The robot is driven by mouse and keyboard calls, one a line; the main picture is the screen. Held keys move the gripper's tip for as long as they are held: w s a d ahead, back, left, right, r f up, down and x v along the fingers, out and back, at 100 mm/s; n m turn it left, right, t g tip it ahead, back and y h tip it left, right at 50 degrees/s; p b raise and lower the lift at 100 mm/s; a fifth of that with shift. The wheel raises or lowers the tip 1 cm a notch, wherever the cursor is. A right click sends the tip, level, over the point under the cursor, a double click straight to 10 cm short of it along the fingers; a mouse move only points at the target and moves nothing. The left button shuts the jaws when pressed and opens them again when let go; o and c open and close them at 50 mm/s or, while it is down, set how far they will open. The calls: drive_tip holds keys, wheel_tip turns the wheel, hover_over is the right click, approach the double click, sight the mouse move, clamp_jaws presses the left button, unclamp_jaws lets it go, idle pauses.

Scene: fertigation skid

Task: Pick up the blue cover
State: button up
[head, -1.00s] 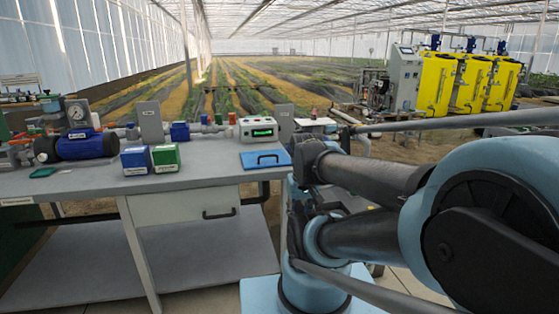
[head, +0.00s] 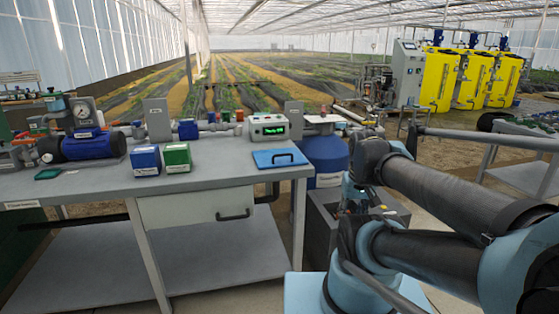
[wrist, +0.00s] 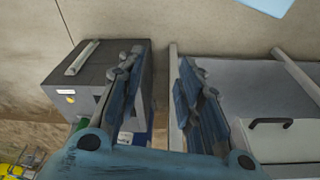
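The blue cover (head: 280,158) is a flat blue plate with a black bar handle on top. It lies flat at the right end of the grey bench top in the head view, with nothing on it. My gripper (wrist: 160,68) is open and empty in the wrist view, its two blue fingers well apart. I cannot make out the cover in the wrist view. In the head view my arm is folded to the right of the bench, apart from the cover, and the fingers cannot be made out.
A device with a green display (head: 267,128) stands just behind the cover. A blue box (head: 146,160) and a green box (head: 177,158) stand left of it. A blue drum (head: 325,156) is beyond the bench's right end. The wrist view shows a grey box (wrist: 82,88) and drawer (wrist: 285,138).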

drive_tip(key=w+a+r+n+g+y, duration=0.1)
drive_tip(key=w+a+r+n, duration=0.2)
drive_tip(key=w+r+n, duration=0.35)
drive_tip(key=w+a+r+n+g+y, duration=0.1)
drive_tip(key=w+a+r+n+y, duration=0.2)
drive_tip(key=w+r, duration=0.55)
drive_tip(key=w+a+r+n+g, duration=0.1)
drive_tip(key=w+a+r+n, duration=0.4)
drive_tip(key=w, duration=0.5)
drive_tip(key=w+a+r+n+y, duration=0.2)
drive_tip(key=w+n, duration=0.4)
drive_tip(key=w, duration=0.3)
drive_tip(key=shift+g, duration=0.4)
drive_tip(key=x, duration=1.1)
drive_tip(key=shift+w+f, duration=0.15)
drive_tip(key=shift+w, duration=0.05)
drive_tip(key=shift+s+d+x, duration=0.1)
drive_tip(key=shift+d+x, duration=0.05)
drive_tip(key=shift+x, duration=1.3)
drive_tip(key=shift+s+d+x, duration=0.15)
drive_tip(key=shift+x, duration=1.3)
drive_tip(key=shift+f, duration=0.1)
clamp_jaws()
